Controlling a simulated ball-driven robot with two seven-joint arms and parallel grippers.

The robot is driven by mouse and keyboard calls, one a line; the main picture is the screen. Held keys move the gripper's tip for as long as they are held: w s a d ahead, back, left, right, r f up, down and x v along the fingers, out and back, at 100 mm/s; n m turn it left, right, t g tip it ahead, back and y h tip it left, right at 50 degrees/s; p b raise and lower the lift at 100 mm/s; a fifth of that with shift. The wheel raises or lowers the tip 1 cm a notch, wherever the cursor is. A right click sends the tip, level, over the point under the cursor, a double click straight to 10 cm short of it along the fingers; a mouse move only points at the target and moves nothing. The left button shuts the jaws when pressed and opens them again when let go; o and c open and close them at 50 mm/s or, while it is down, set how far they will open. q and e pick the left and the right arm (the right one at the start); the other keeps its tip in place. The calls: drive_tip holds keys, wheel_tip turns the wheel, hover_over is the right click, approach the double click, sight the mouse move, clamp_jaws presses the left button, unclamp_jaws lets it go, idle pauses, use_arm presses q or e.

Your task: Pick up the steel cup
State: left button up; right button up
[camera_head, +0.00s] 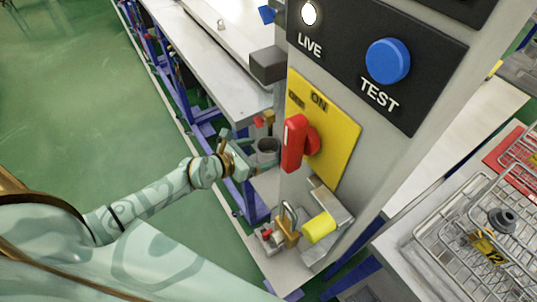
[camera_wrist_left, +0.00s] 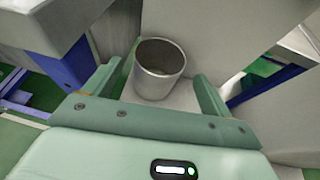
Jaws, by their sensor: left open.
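The steel cup (camera_wrist_left: 158,70) stands upright on a light ledge in the left wrist view, its round mouth facing up and empty. In the head view the cup (camera_head: 268,148) is partly hidden by my left gripper. My left gripper (camera_head: 259,162) reaches in from the left beside the grey cabinet, and in the wrist view its two fingers (camera_wrist_left: 156,86) are spread apart, one on each side of the cup. The fingers appear apart from the cup, though exact contact is hard to tell. My right gripper is not in view.
The cabinet carries a red rotary handle (camera_head: 295,143) on a yellow plate (camera_head: 343,125) and a blue TEST button (camera_head: 387,61). A brass padlock (camera_head: 287,230) and a yellow cylinder (camera_head: 319,227) sit below. Wire baskets (camera_head: 440,225) stand at right. Green floor (camera_head: 60,90) is clear at left.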

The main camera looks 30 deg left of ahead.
sight(276, 147)
use_arm(q)
drive_tip(key=b+x, duration=0.1)
drive_tip(key=x, duration=0.3)
drive_tip(key=shift+w+f, duration=0.25)
drive_tip(key=shift+r, duration=0.1)
drive_tip(key=c, duration=1.2)
